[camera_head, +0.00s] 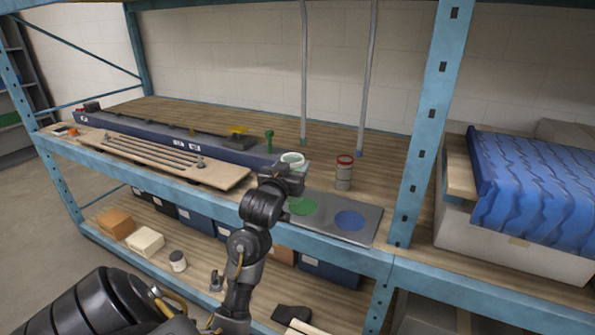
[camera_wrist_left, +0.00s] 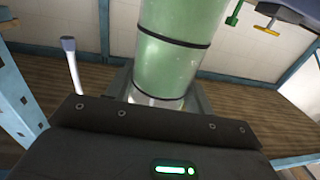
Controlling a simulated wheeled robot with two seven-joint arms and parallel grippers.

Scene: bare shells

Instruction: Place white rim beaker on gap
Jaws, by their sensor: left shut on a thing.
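The white-rim beaker (camera_head: 292,160) shows above my left gripper (camera_head: 284,176) in the head view, with its white rim upward. In the left wrist view the beaker (camera_wrist_left: 172,62) is a pale green cylinder with dark bands, standing between the fingers. My left gripper is shut on it. Most of its lower body is hidden by the gripper in the head view. A grey plate (camera_head: 326,214) lies to the right, near the shelf's front edge, with a green disc (camera_head: 302,206) and a blue disc (camera_head: 350,220). No gap can be made out for certain. My right gripper is out of view.
A red-rimmed jar (camera_head: 344,174) stands behind the plate. A long dark blue rail (camera_head: 160,132) and a slatted wooden board (camera_head: 170,163) lie to the left. Two grey rods (camera_head: 367,80) rise behind. A blue upright (camera_head: 430,125) stands at right.

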